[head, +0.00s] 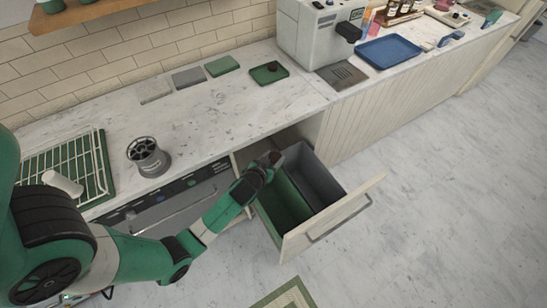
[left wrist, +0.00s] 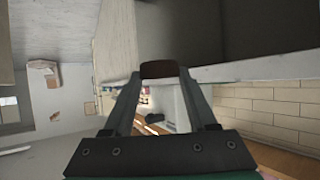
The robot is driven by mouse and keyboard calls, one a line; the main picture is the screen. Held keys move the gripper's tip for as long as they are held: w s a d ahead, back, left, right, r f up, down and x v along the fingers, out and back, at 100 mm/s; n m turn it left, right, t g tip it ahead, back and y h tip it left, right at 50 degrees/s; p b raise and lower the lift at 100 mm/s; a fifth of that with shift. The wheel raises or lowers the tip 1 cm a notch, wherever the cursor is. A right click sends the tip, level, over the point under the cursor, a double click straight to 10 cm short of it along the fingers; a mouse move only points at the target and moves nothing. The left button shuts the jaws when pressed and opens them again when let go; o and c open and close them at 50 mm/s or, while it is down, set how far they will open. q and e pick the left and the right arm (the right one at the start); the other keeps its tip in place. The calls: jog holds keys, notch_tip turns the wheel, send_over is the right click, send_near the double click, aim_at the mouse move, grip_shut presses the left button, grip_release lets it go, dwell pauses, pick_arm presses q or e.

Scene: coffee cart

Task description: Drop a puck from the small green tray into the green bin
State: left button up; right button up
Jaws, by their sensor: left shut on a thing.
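My left gripper (head: 270,158) is shut on a dark brown puck (left wrist: 159,69), which shows between the fingertips in the left wrist view. In the head view the gripper is at the back end of the open drawer, over or beside the rear of the green bin (head: 283,208); its exact height is hard to tell. The puck is hardly distinct there. The small green tray (head: 258,80) lies on the counter behind, with a dark puck (head: 272,67) on it. My right gripper is not in view.
A grey bin (head: 318,170) sits beside the green bin in the pulled-out drawer (head: 335,215). The counter edge lies just behind the gripper. A grey cylindrical holder (head: 148,157), flat mats (head: 188,77), a blue tray (head: 389,53) and a machine (head: 315,30) stand on the counter.

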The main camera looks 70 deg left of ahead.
pick_arm(q)
jog(key=o, duration=1.4)
jog(key=p+v, duration=0.2)
jog(key=v, duration=0.9)
jog(key=shift+s+d, duration=0.15)
jog(key=shift+s, duration=0.15)
jog(key=shift+w+r, duration=0.1)
